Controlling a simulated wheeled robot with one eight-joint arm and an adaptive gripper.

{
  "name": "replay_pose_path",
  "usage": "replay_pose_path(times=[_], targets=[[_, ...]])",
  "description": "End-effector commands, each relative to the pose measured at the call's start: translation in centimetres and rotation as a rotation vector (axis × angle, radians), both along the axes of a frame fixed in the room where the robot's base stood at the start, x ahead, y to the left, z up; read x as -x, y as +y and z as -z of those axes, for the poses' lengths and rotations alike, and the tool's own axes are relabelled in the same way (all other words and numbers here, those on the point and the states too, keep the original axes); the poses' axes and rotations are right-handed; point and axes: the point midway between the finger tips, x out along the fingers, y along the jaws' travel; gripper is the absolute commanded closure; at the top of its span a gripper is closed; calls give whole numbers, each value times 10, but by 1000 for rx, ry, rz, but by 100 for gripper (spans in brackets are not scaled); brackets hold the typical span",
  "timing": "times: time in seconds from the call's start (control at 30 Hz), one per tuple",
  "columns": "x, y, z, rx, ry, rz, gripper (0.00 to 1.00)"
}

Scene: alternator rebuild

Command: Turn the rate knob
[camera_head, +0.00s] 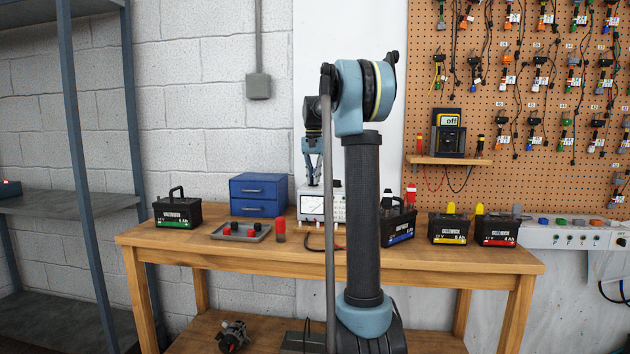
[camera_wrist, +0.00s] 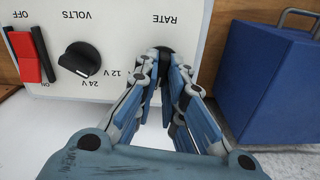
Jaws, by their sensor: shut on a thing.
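The charger (camera_head: 312,203) is a white box with a meter on its front, standing on the bench behind my arm. In the wrist view its panel (camera_wrist: 125,20) appears upside down, with the labels RATE and VOLTS. The rate knob (camera_wrist: 162,51) is dark and sits under the RATE label, mostly hidden by my fingers. My gripper (camera_wrist: 164,68) is shut on the rate knob, one finger on each side. In the head view my gripper (camera_head: 313,178) reaches down to the charger's top. The knob's pointer direction is hidden.
A black volts knob (camera_wrist: 79,59) and a red switch (camera_wrist: 27,58) sit on the same panel. A blue drawer box (camera_head: 258,190) stands beside the charger. A tray (camera_head: 222,236) and several batteries (camera_head: 177,211) stand on the wooden bench (camera_head: 160,240).

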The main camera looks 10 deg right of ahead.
Motion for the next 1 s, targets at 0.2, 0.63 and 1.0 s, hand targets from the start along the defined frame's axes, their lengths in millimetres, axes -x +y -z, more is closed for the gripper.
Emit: replay_pose_path(times=[0.2, 0.63, 1.0], targets=[[1, 2, 0, -3, 3, -101, 100], [1, 1, 0, -2, 2, -160, 100], [1, 1, 0, -1, 2, -158, 70]])
